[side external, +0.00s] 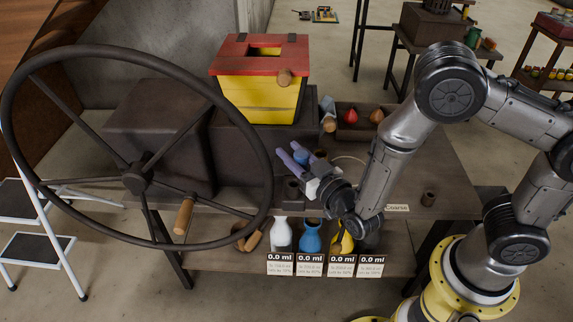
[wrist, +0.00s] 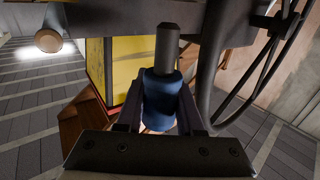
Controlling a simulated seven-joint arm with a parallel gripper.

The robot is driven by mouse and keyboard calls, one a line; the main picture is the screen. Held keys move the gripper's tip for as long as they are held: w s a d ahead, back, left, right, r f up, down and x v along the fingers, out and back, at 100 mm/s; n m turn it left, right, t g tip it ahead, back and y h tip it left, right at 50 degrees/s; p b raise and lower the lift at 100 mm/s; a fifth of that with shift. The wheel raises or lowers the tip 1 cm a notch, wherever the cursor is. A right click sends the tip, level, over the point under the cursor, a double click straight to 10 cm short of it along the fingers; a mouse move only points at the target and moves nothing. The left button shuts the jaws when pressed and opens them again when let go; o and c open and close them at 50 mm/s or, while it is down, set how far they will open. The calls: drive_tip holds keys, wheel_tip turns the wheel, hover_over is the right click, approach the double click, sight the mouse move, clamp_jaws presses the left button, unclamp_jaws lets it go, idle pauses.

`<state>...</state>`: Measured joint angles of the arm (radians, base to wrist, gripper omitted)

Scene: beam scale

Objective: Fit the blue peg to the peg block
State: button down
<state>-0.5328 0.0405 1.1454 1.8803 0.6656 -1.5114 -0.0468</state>
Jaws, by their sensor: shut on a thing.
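The blue peg (wrist: 161,100) has a wide blue body and a narrower grey shaft that points away from my palm. My gripper (wrist: 160,92) is shut on its blue body, with one finger on each side. In the side external view my gripper (side external: 292,154) is above the bench, tilted up and left, and the blue peg (side external: 302,157) is partly hidden between the fingers. It appears clear of the surfaces around it. I cannot pick out the peg block with certainty in either view.
A large dark handwheel (side external: 137,184) stands at the left. A yellow box with a red lid (side external: 225,62) sits behind my gripper. A tray with a red and an orange object (side external: 376,117) lies behind right. Several bottles, including a blue one (side external: 311,238), stand below.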

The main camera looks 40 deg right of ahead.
drive_tip(key=f, duration=0.1)
drive_tip(key=w+f, duration=0.1)
drive_tip(key=f, duration=0.1)
drive_tip(key=shift+w+a+f, duration=0.2)
drive_tip(key=shift+w+f, duration=0.15)
drive_tip(key=shift+f, duration=0.45)
drive_tip(key=shift+f, duration=0.15)
drive_tip(key=c, duration=0.5)
unclamp_jaws()
drive_tip(key=shift+c, duration=0.2)
